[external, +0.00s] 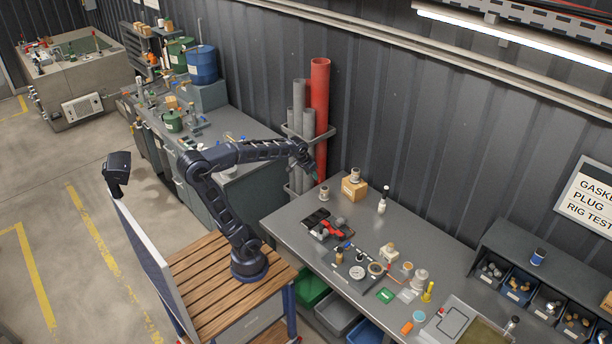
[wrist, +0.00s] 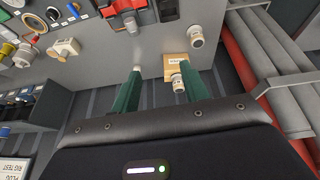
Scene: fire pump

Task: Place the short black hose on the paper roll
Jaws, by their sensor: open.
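My gripper (external: 314,176) is raised over the far left end of the grey workbench. In the wrist view the green fingers of my gripper (wrist: 161,76) are apart with nothing held between them. A pale roll-like cylinder (external: 324,194) stands upright on the bench, also seen in the wrist view (wrist: 196,37). A second one (external: 355,174) sits on a small cardboard box (external: 352,190); in the wrist view this cylinder (wrist: 178,84) appears below the box. Which is the paper roll I cannot tell. I cannot clearly pick out the short black hose.
A white bottle (external: 382,201) stands right of the box. Black and red items (external: 330,227) lie nearer the front edge, with several small parts to their right. A red pipe (external: 319,110) and grey pipes (external: 297,120) stand in a wall rack close to my gripper.

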